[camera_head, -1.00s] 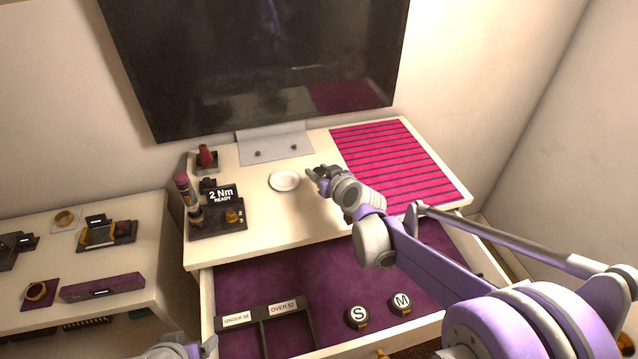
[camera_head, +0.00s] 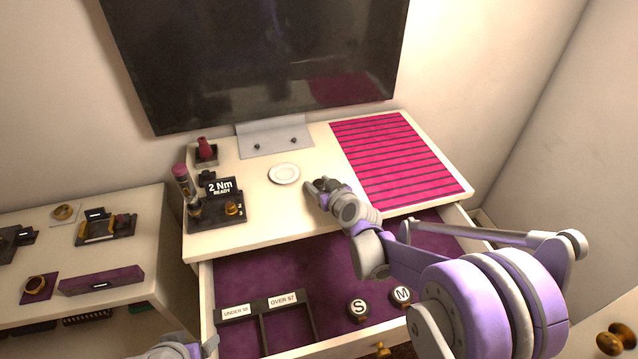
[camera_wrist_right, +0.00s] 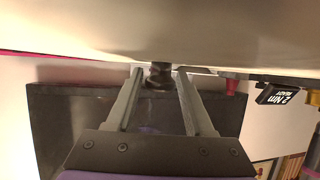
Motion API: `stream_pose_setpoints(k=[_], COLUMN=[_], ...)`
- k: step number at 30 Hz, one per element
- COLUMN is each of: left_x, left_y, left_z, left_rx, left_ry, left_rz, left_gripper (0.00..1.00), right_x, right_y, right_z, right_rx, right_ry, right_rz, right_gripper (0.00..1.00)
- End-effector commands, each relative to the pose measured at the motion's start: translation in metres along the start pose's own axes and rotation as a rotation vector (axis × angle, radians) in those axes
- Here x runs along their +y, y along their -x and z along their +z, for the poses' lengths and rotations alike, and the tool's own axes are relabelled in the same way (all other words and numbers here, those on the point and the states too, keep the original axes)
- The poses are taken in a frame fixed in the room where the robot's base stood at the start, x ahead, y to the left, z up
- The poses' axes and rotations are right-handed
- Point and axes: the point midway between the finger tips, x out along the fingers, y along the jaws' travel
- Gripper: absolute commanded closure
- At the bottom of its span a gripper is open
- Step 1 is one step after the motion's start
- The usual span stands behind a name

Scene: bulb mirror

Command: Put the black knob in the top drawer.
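A small black knob (camera_wrist_right: 160,75) stands on the cream desk top, between the fingertips of my right gripper (camera_wrist_right: 160,82) in the right wrist view, with a slim gap on each side. In the head view my right gripper (camera_head: 322,186) is low over the desk near its front edge, and the dark knob is mostly hidden by the fingers. The drawer (camera_head: 240,275) under the desk top is pulled open and lined in purple. My left gripper (camera_head: 190,347) shows only in part at the bottom edge; its opening is unclear.
The drawer holds a divided black tray (camera_head: 262,325) and round pieces marked S (camera_head: 358,308) and M (camera_head: 401,295). A white dish (camera_head: 284,174), a torque station (camera_head: 215,222) and a striped pink mat (camera_head: 395,160) lie on the desk. A large dark screen (camera_head: 260,60) stands behind.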

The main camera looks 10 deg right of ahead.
Motion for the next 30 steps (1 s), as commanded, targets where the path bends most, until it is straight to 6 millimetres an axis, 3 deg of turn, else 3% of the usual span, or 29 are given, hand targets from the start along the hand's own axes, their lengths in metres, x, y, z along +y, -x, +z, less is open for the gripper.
stream_pose_setpoints(k=[3,14,30], left_x=[0.000,0.000,0.000], left_y=[0.000,0.002,0.009], left_z=[0.000,-0.002,-0.011], left_rx=[0.000,0.002,0.011], left_ry=[0.000,0.000,0.000], left_rz=[0.000,0.000,0.000], left_gripper=[0.14,0.14,0.14], right_x=[0.000,0.000,0.001], right_y=[0.000,0.005,0.103], right_z=[0.000,-0.004,-0.005], right_rx=[0.000,0.001,0.001], right_ry=[0.000,0.000,0.000], right_rz=[0.000,0.001,0.001], right_gripper=[0.30,0.30,0.30])
